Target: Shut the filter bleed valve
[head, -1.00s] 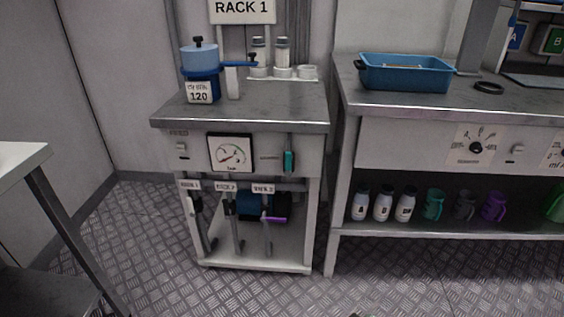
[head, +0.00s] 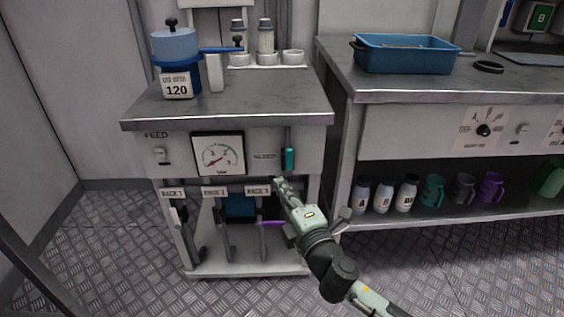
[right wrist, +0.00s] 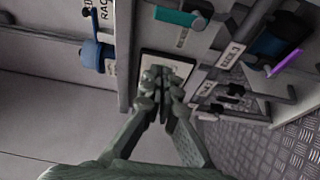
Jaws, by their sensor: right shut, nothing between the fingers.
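The bleed valve's teal handle (head: 289,159) stands upright on the front panel of the rack 1 cabinet (head: 262,142), right of the BLEED label. In the right wrist view the teal handle (right wrist: 176,17) lies near the top edge. My right gripper (head: 281,186) is shut and empty, a little below the handle and apart from it, in front of the cabinet. In the right wrist view its closed fingers (right wrist: 165,82) overlap the gauge in the picture. My left gripper is not in view.
A blue filter housing (head: 175,50) stands on top. A bench with a blue tray (head: 405,56) stands at the right.

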